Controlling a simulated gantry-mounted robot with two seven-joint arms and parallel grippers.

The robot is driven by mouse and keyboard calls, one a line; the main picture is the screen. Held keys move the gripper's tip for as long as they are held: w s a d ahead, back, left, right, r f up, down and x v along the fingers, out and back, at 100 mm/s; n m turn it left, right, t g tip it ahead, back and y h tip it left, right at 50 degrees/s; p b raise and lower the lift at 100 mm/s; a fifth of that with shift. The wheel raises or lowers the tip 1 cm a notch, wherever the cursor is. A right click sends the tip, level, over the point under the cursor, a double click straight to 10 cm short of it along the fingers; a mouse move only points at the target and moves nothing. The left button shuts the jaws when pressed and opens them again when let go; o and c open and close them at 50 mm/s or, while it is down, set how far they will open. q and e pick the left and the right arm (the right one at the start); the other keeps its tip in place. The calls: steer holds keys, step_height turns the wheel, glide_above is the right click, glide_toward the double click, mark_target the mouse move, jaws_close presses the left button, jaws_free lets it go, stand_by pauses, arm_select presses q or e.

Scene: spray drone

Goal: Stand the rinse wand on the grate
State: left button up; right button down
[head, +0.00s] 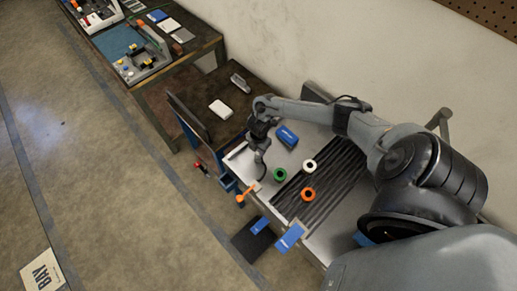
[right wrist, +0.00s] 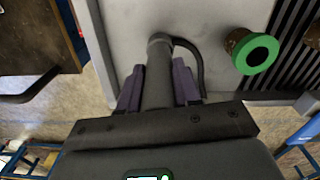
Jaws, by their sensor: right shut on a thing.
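The rinse wand is a dark grey cylinder with a thin curved black piece at its side. It shows in the right wrist view (right wrist: 158,78) and, small, in the head view (head: 261,159). My right gripper (head: 259,145) is shut on it; in the right wrist view its purple-grey fingers (right wrist: 158,90) lie on both sides of the wand. The grate (head: 322,188) is a dark ribbed panel in the pale metal bench top, to the right of the wand; part of it shows in the right wrist view (right wrist: 288,45). Whether the wand touches the bench is unclear. My left gripper is out of view.
A green-ringed piece (head: 280,174), a white-ringed piece (head: 309,166) and an orange-ringed piece (head: 308,195) stand at or on the grate. A blue box (head: 287,136) lies behind them. An orange item (head: 247,192) is at the bench's front edge. The grate's right part looks clear.

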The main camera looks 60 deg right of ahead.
steer(key=shift+f+b, duration=0.3)
steer(key=shift+f, duration=0.05)
stand_by(0.4)
steer(key=c, duration=0.9)
jaws_free()
steer(key=shift+o, duration=0.9)
steer(key=shift+r, duration=0.1)
